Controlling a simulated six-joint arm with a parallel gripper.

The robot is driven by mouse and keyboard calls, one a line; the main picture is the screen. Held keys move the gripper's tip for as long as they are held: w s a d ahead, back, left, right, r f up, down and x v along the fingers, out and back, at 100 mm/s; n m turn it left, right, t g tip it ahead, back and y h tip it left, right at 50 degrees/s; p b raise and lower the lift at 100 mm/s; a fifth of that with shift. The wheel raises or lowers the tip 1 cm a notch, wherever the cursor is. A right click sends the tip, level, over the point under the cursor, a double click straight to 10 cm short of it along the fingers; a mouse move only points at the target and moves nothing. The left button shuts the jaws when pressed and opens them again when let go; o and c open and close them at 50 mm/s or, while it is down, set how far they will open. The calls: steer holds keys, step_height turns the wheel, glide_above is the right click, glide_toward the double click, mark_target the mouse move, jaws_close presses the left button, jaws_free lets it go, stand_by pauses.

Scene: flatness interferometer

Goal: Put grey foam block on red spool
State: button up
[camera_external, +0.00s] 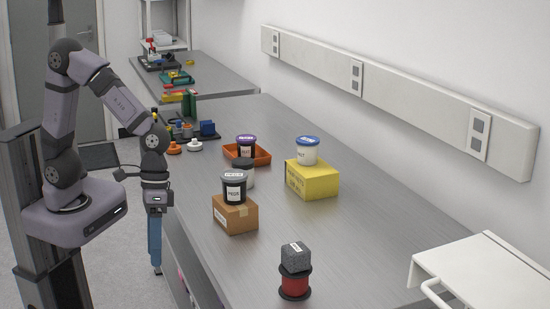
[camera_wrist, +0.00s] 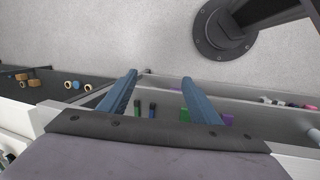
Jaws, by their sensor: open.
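The grey foam block (camera_external: 295,256) sits on top of the red spool (camera_external: 294,283) at the front of the bench. The block is slightly turned on the spool, and its white label faces the camera. The spool stands upright with black flanges. My gripper (camera_external: 157,270) hangs beside the left edge of the bench, well to the left of the spool and apart from it. In the wrist view its two blue fingers (camera_wrist: 157,86) are spread, with nothing between them. The block and the spool do not show in the wrist view.
A cardboard box (camera_external: 236,218) with a black-lidded tub, a yellow box (camera_external: 312,184) with a blue-lidded tub and an orange tray (camera_external: 262,160) stand on the bench (camera_external: 345,215). Open drawers with small items (camera_wrist: 75,85) show below the gripper. A white cart (camera_external: 480,262) stands front right.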

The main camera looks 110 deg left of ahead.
steer(key=s+a+f+m+y, duration=0.2)
steer(key=s+a+m+y, duration=0.1)
steer(key=s+m, duration=0.5)
steer(key=shift+s+g, duration=0.2)
steer(key=shift+g, duration=0.1)
steer(key=shift+a, duration=0.1)
steer(key=shift+r+p, duration=0.3)
stand_by(0.4)
